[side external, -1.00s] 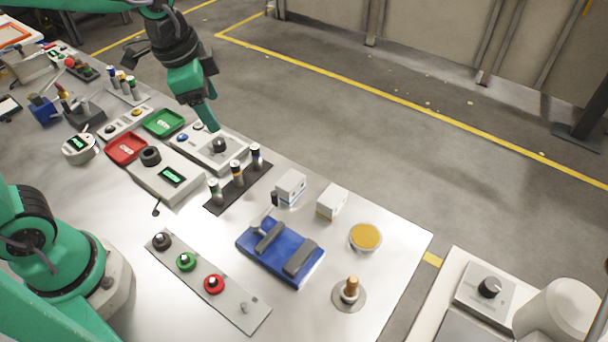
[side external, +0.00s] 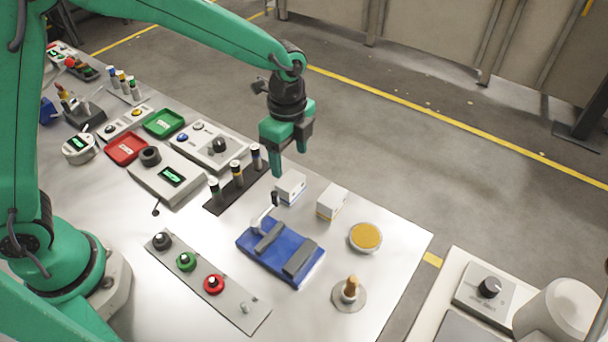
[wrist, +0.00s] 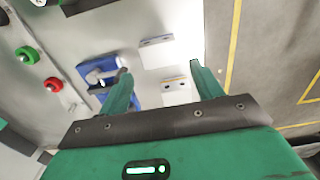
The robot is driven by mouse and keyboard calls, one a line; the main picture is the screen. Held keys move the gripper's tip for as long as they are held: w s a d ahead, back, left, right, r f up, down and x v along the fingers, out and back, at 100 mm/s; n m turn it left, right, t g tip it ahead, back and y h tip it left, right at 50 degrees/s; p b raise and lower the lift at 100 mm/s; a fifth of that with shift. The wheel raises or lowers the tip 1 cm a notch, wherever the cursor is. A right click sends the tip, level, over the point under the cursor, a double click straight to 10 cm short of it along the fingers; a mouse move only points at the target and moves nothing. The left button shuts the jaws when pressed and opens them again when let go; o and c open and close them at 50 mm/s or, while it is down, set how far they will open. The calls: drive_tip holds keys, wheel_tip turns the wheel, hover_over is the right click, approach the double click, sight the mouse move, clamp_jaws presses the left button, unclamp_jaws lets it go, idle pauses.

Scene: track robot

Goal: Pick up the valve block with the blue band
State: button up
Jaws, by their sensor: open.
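Two small white blocks stand on the bench near my gripper. One (side external: 290,187) is just below my fingers. The other (side external: 331,202) stands to its right. In the wrist view, a white block with a yellowish band (wrist: 176,96) lies between and below the fingers, and another white block (wrist: 157,51) is farther up. My gripper (side external: 288,162) is open and empty above the nearer block. Its two fingers also show spread apart in the wrist view (wrist: 160,72).
A blue fixture (side external: 280,251) sits beside the blocks, with a small lever. A dark rack of banded cylinders (side external: 238,188) is to the left. A round orange-topped dish (side external: 365,237) and an upright peg on a disc (side external: 349,295) are to the right. The bench edge is close behind.

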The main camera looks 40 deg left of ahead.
sight(290, 180)
drive_tip(key=shift+f, duration=1.4)
drive_tip(key=shift+f, duration=2.6)
drive_tip(key=shift+r, duration=0.1)
drive_tip(key=c, duration=0.9)
drive_tip(key=shift+c, duration=0.2)
drive_tip(key=shift+r, duration=0.15)
wheel_tip(290, 180, up, 10)
drive_tip(key=shift+f, duration=0.15)
